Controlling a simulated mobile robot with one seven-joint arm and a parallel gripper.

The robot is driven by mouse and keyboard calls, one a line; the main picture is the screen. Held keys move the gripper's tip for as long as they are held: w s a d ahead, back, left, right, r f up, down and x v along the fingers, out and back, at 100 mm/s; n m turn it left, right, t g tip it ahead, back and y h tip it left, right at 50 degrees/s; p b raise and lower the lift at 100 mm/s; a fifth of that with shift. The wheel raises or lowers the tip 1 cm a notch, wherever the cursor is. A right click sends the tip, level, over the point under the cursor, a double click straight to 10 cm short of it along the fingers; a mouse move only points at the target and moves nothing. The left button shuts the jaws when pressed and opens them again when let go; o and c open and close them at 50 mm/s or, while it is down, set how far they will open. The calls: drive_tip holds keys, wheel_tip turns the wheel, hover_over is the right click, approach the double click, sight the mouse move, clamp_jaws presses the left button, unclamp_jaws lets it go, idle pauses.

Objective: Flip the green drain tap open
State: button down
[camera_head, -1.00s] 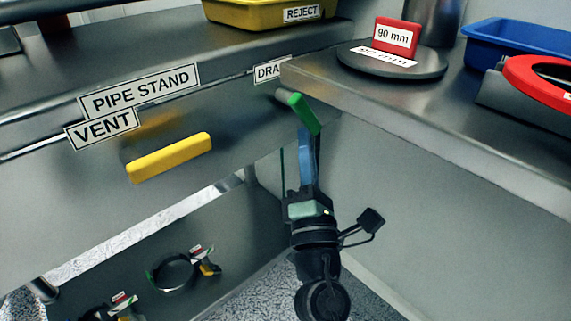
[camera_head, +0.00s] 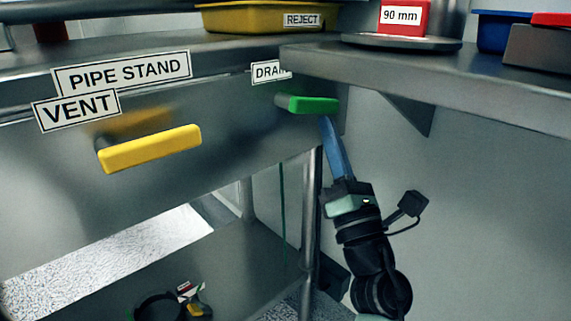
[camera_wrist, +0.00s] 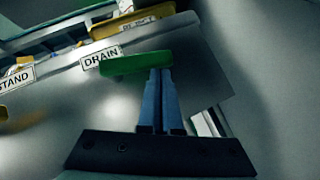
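The green drain tap (camera_head: 307,104) sticks out from the steel front panel below the DRAIN label (camera_head: 271,72). Its lever lies nearly level in the head view. It also shows in the wrist view (camera_wrist: 135,63), where it spans across just beyond my fingertips. My gripper (camera_head: 327,122) reaches up from below. Its blue fingers are side by side and shut in the wrist view (camera_wrist: 160,73), with nothing seen between them. The fingertips meet the lower edge of the tap near its right end; whether they touch or only overlap it in view, I cannot tell.
A yellow vent handle (camera_head: 150,148) sticks out left of the tap, near the VENT label (camera_head: 76,109). A steel shelf edge (camera_head: 430,90) juts out above and right of my gripper. The wall lies behind my arm. Below the panel is open room above a lower shelf (camera_head: 220,275).

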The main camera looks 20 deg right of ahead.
drive_tip(key=shift+w+d+r+p, duration=0.15)
drive_tip(key=shift+d+r+p, duration=0.3)
drive_tip(key=shift+r, duration=0.35)
drive_tip(key=d+p+v, duration=0.1)
drive_tip(key=p+v, duration=0.1)
drive_tip(key=v, duration=1.1)
drive_tip(key=shift+a, duration=0.5)
